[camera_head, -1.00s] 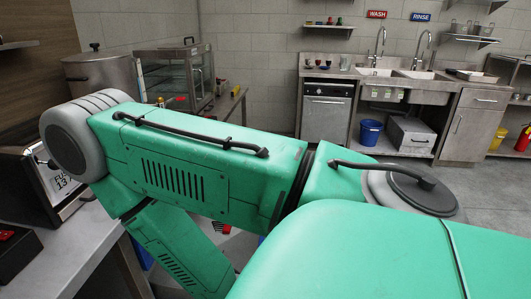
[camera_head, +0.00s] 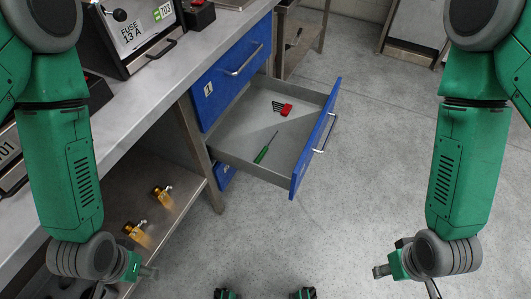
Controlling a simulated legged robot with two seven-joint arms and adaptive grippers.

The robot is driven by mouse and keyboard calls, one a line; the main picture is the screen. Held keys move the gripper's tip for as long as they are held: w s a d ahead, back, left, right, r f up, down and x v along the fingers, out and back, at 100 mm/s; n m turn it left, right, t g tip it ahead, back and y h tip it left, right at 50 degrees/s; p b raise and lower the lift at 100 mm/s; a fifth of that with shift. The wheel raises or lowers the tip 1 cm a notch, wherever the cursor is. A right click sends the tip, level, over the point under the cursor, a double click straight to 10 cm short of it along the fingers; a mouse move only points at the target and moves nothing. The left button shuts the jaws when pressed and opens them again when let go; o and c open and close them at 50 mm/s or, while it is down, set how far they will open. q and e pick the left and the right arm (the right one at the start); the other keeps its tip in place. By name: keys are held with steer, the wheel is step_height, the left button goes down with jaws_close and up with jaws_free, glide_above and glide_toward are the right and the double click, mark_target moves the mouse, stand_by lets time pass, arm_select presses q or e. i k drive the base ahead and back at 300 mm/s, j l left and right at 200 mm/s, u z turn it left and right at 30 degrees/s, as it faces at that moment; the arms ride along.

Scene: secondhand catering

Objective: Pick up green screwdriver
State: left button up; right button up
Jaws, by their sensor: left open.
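The green screwdriver (camera_head: 264,151) lies flat in the open drawer (camera_head: 228,155) of the workbench, its green handle towards the front left and its thin shaft pointing back right. My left gripper (camera_head: 147,272) is at the lower left, small and partly hidden behind its arm; it is open and well apart from the screwdriver. My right gripper (camera_head: 383,271) is at the lower right over the floor, far from the drawer. Its fingers are too small to tell if they are open.
A red holder with dark pins (camera_head: 285,108) lies in the drawer behind the screwdriver. The blue drawer front (camera_head: 316,140) juts over the floor. Brass fittings (camera_head: 162,195) stand on the lower shelf. A tester box (camera_head: 128,30) sits on the worktop (camera_head: 165,92). Floor right of the drawer is clear.

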mark_target(258, 159)
steer(key=u, duration=2.85)
steer(key=z, duration=2.6)
steer(key=i+z, duration=0.1)
steer(key=z, duration=0.2)
steer(key=i+l+z, duration=0.1)
steer(key=i, duration=0.2)
steer(key=i+l, duration=0.2)
steer(key=i, duration=0.15)
steer(key=z, duration=0.05)
